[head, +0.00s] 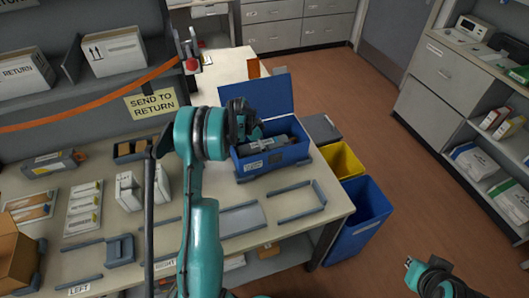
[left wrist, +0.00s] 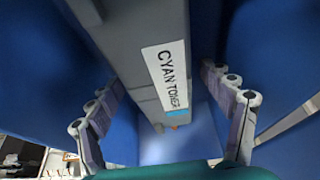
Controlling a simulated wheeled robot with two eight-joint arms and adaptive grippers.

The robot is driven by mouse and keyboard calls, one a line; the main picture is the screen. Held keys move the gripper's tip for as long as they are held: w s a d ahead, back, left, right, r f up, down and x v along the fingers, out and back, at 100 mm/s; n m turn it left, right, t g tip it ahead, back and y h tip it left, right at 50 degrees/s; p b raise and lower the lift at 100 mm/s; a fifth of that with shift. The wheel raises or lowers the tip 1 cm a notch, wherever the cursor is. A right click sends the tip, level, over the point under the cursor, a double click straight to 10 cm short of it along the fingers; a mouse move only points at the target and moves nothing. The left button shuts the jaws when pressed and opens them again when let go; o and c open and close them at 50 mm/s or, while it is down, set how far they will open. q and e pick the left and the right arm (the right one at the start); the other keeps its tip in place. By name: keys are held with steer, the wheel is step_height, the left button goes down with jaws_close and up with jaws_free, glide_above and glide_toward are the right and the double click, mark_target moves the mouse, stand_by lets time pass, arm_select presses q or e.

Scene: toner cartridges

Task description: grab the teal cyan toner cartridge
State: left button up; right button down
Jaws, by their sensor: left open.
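The cyan toner cartridge (left wrist: 135,45) is a grey block with a white label reading "CYAN TONER" and a small cyan mark. In the left wrist view it lies between the two fingers of my left gripper (left wrist: 160,85), which are open with a gap on each side. In the head view a grey cartridge (head: 272,144) lies in the open blue box (head: 270,171), and my left gripper (head: 246,128) is at the box's left end, partly hidden by my arm. My right gripper (head: 410,263) is at the lower right, away from the table; its fingers are unclear.
The box's raised lid (head: 262,98) stands behind its opening. A yellow bin (head: 343,161) and a blue bin (head: 361,210) stand right of the table. The floor (head: 440,205) at right is clear.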

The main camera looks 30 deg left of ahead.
arm_select(q)
steer(key=c, duration=1.8)
jaws_close()
steer(key=shift+r, duration=0.1)
